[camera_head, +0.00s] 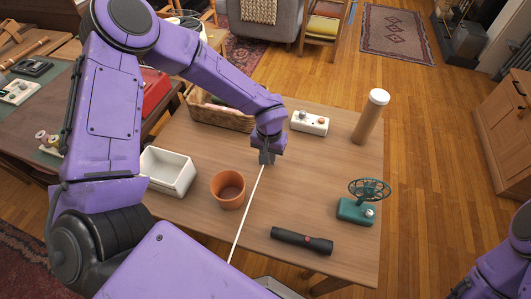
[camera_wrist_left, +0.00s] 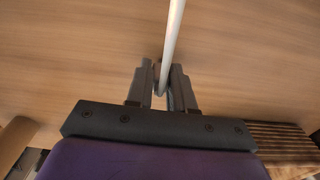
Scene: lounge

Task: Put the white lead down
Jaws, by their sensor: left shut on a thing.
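The white lead (camera_head: 247,215) is a thin pale line running from my left gripper (camera_head: 267,157) toward the table's front edge, to the right of the terracotta pot. My left gripper is over the middle of the wooden table (camera_head: 300,200). In the left wrist view, the white lead (camera_wrist_left: 174,45) runs up from between the two grey fingers of the left gripper (camera_wrist_left: 162,85), which are shut on it. I cannot tell whether the far end of the lead touches the table. Part of my right arm shows at the lower right; its gripper is not clear.
Around the left gripper stand a terracotta pot (camera_head: 228,190), a white tub (camera_head: 168,171), a wicker basket (camera_head: 222,115), a white box with knobs (camera_head: 309,123), a brown cylinder (camera_head: 368,118), a green fan (camera_head: 357,210) and a black torch (camera_head: 302,240). Bare tabletop lies right of the gripper.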

